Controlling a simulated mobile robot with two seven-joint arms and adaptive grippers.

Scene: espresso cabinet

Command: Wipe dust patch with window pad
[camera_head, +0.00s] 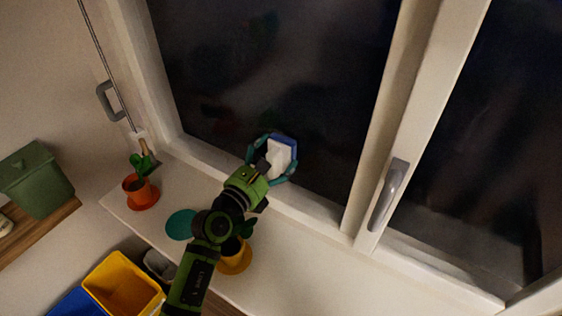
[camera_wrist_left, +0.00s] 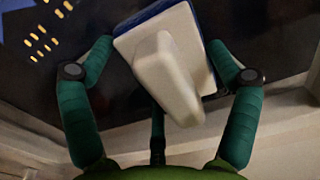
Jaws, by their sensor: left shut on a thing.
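The window pad (camera_head: 279,156) is a white block with a white grip and a blue face. My left gripper (camera_head: 271,160) is shut on the window pad, in front of the lower part of the dark left window pane (camera_head: 275,75). In the left wrist view the window pad (camera_wrist_left: 170,60) sits between the teal fingers of my left gripper (camera_wrist_left: 160,75), with its blue face turned away toward the glass. I cannot tell whether the pad touches the glass. I cannot make out the dust patch in either view. My right gripper is not in view.
An orange pot with a plant (camera_head: 139,190) stands on the white sill (camera_head: 290,265) at left. A yellow pot (camera_head: 235,256) is partly behind my arm, near a teal disc (camera_head: 179,224). A grey window handle (camera_head: 388,195) is at right. Yellow (camera_head: 122,285) and blue bins stand below.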

